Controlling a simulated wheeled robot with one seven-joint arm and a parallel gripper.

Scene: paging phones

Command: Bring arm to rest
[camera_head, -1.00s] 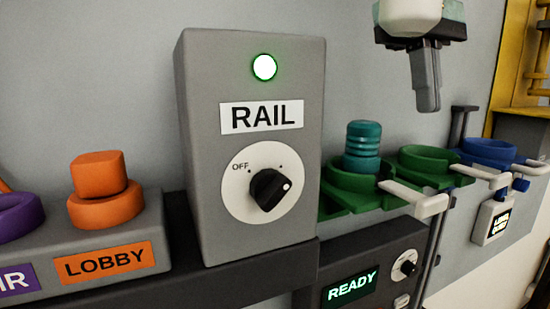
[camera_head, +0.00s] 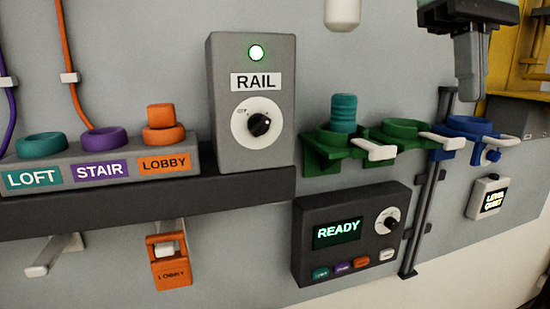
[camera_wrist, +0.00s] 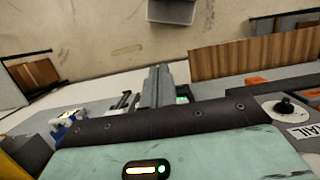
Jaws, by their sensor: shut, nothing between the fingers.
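My gripper (camera_head: 470,98) hangs in the upper right of the head view, fingers pointing down and together, with nothing in them. It is in front of the wall, above the blue ring holder (camera_head: 470,127), and appears apart from it. In the wrist view my gripper's closed fingers (camera_wrist: 157,72) point toward open floor.
The RAIL box (camera_head: 252,150) shows a lit green lamp. A teal plug (camera_head: 343,112) stands in the left green holder (camera_head: 322,140). An orange plug (camera_head: 160,118) sits at LOBBY. A READY panel (camera_head: 302,235) and LEVEL QUIET box (camera_head: 484,204) are below.

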